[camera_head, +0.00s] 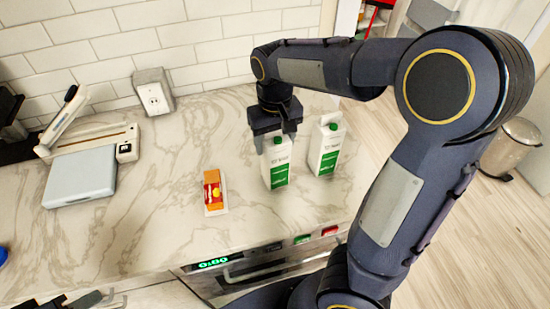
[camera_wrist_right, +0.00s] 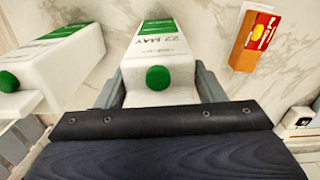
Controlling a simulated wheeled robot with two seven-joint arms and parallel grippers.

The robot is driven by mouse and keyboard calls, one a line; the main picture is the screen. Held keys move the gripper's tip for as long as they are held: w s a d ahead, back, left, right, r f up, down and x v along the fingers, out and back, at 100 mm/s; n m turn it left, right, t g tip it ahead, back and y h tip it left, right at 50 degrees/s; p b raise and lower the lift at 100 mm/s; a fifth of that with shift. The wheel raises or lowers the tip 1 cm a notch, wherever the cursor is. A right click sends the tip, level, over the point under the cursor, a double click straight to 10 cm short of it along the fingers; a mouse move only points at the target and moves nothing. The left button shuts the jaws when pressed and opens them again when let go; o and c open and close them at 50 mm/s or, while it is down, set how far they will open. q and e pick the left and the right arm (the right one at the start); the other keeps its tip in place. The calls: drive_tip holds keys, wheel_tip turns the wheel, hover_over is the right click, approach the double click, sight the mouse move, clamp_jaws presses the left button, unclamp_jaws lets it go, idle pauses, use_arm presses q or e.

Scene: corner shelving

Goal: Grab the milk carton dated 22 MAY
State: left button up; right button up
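A white and green milk carton (camera_head: 277,168) with a green cap stands upright on the counter. In the right wrist view the same carton (camera_wrist_right: 160,55) shows the print "22 MAY", upside down. My right gripper (camera_head: 275,142) is over its top, with one finger on each side. Whether the fingers press on the carton or leave a small gap, I cannot tell. A second, similar carton (camera_head: 327,150) stands to its right; it also shows in the right wrist view (camera_wrist_right: 60,75), where I read no date. My left gripper (camera_head: 95,300) shows only partly at the bottom left.
An orange and red carton (camera_head: 213,190) stands to the left of the milk. A kitchen scale (camera_head: 82,178) and a white device (camera_head: 128,150) are farther left. A wall socket (camera_head: 153,98) is behind. An oven (camera_head: 265,270) sits under the counter's front edge.

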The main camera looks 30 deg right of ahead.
drive_tip(key=shift+r, duration=0.1)
clamp_jaws()
idle(0.3)
